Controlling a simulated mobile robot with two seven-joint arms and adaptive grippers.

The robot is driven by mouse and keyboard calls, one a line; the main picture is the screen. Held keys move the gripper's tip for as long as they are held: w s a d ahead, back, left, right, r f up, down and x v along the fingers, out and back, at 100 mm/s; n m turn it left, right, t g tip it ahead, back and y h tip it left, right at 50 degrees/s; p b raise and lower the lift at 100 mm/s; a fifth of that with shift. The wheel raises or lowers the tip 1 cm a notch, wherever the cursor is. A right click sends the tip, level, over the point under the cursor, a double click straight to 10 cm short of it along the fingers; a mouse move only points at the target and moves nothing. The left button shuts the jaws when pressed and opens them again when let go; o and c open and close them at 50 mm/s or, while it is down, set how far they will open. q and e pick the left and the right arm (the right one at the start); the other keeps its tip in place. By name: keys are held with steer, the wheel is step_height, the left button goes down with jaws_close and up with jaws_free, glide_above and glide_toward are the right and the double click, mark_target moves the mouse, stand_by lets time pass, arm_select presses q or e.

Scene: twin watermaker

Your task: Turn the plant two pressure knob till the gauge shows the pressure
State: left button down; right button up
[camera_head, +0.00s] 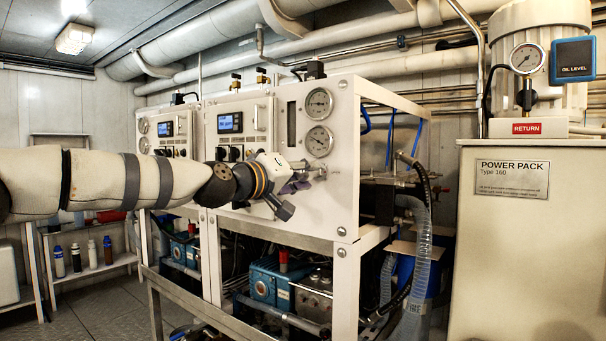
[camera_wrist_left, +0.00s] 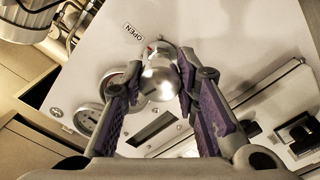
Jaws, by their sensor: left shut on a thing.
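A silver, rounded pressure knob (camera_wrist_left: 158,82) sits on the white front panel (camera_wrist_left: 88,62) beside an "OPEN" label. My left gripper (camera_wrist_left: 162,68) has its purple-padded fingers on both sides of the knob and is shut on it. In the head view my left gripper (camera_head: 300,181) is at the lower right of the nearer unit's panel (camera_head: 289,95), and mostly hides the knob. Two round gauges, an upper one (camera_head: 319,102) and a lower one (camera_head: 319,140), are above it. Their readings are too small to tell. My right gripper is not in view.
A second white unit (camera_head: 146,117) stands farther left. Hoses (camera_head: 418,240) and pipes are right of the rack, before the power pack cabinet (camera_head: 510,250). Blue pumps (camera_head: 264,280) sit below the panel. A shelf with bottles (camera_head: 92,253) is at the far left.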

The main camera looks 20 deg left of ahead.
arm_select(q)
steer(key=shift+m, duration=0.6)
steer(key=c, duration=1.2)
jaws_free()
steer(key=v, duration=1.2)
